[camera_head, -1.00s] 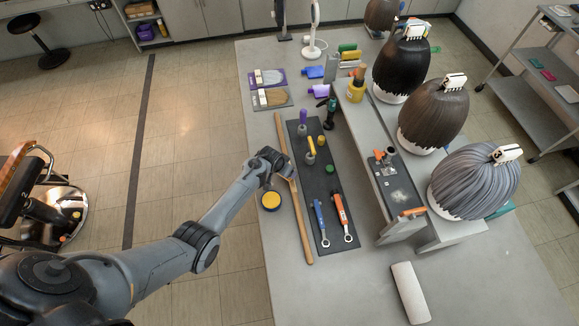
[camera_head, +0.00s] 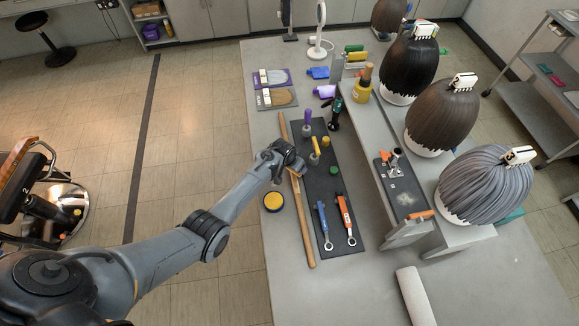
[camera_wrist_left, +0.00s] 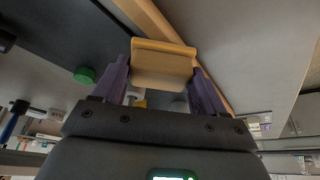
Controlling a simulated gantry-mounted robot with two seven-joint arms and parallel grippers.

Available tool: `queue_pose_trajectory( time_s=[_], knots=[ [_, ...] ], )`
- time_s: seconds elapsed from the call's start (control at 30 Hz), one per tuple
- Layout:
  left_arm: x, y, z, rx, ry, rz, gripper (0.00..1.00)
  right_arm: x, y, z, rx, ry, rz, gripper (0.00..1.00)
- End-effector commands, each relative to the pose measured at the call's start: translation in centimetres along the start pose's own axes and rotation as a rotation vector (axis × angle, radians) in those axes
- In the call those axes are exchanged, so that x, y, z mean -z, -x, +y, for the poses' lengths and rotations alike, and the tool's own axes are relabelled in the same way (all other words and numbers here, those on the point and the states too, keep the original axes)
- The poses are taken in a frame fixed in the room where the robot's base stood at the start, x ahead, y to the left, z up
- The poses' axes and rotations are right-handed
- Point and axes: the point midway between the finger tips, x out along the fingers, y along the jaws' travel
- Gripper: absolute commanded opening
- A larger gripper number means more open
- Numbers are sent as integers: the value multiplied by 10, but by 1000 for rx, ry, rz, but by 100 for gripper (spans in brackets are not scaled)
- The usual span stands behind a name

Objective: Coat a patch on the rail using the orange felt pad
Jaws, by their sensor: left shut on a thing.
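My left gripper (camera_head: 296,166) is over the upper part of the long wooden rail (camera_head: 306,228), which lies along the left side of the grey table. In the left wrist view, the gripper (camera_wrist_left: 163,78) is shut on the orange felt pad (camera_wrist_left: 165,63), a tan-orange block between purple fingers. The rail (camera_wrist_left: 152,20) runs diagonally behind the pad there. I cannot tell whether the pad touches the rail. A round yellow-lidded tin (camera_head: 273,201) sits left of the rail. No coated patch can be made out on the rail. My right gripper is not in view.
A dark mat (camera_head: 322,185) right of the rail holds a blue tool (camera_head: 323,221), an orange tool (camera_head: 344,213) and a green cap (camera_head: 333,170). A grey raised shelf (camera_head: 385,130) and several wigged heads stand farther right. The table's near part is mostly clear.

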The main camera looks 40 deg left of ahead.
Motion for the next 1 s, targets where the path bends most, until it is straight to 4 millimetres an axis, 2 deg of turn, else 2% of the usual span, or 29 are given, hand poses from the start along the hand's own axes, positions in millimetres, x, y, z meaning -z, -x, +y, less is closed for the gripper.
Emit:
queue_pose_trajectory(
  time_s=[0.17,0.57,0.77,1.0],
  knots=[
    [6,-2,4,0,0,2,42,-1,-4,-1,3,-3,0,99],
    [17,-8,-11,1,1,2,42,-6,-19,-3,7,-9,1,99],
    [13,-4,-16,1,0,1,42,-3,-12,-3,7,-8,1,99],
    [0,2,-28,1,1,0,42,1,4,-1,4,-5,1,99]
  ],
)
